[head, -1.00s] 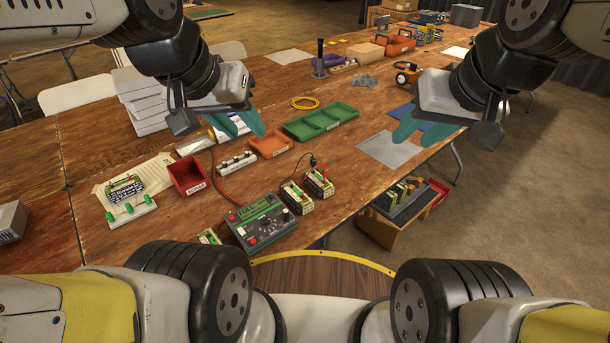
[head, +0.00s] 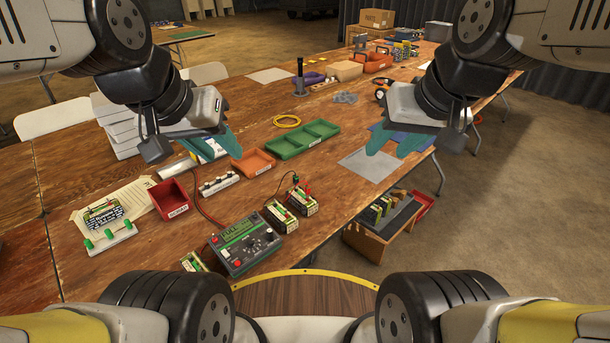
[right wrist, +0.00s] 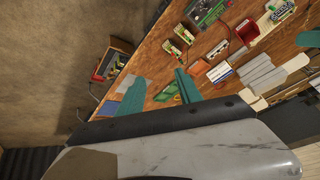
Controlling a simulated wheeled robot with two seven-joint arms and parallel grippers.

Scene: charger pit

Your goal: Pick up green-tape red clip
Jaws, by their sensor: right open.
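The charger (head: 242,244) is a dark box with a green screen and knobs at the table's near edge. A red lead (head: 203,211) curves from its left side toward the white clip rack (head: 218,184). Two battery packs (head: 281,216) (head: 303,203) stand right of it, with small red and dark clips at their tops. Which clip bears green tape is too small to tell. My left gripper (head: 217,156) is open and empty above the table, by the orange tray. My right gripper (head: 390,153) is open and empty over the grey mat; its teal fingers show in the right wrist view (right wrist: 160,78).
A red bin (head: 171,201), an orange tray (head: 254,164) and a green tray (head: 304,140) stand on the table. A white strip with green knobs (head: 109,239) is at left. A wooden rack (head: 375,242) stands below the table's right edge. The grey mat (head: 370,165) is bare.

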